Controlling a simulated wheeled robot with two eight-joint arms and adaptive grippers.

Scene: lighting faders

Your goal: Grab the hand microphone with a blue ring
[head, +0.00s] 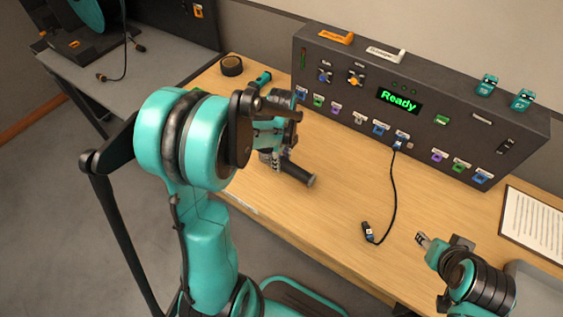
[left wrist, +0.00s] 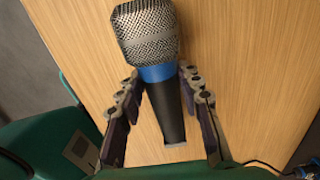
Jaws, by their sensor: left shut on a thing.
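The hand microphone (left wrist: 148,34) has a silver mesh head, a blue ring (left wrist: 158,73) and a black tapered handle (left wrist: 170,112). In the left wrist view my left gripper (left wrist: 161,82) has one finger on each side of it near the ring, shut on it, with the mesh head beyond the fingertips. In the head view my left gripper (head: 277,160) is low over the wooden table, and a dark cylinder (head: 298,174) with a greyish end sticks out beside it, partly hidden. My right gripper (head: 423,240) is at the lower right, away from the microphone; its opening is unclear.
A dark control panel (head: 420,120) with a green "Ready" display stands along the back of the table (head: 340,220). A black cable (head: 393,200) hangs from it onto the table. A dark roll (head: 231,66) sits at the back left. A paper sheet (head: 535,222) lies at the right.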

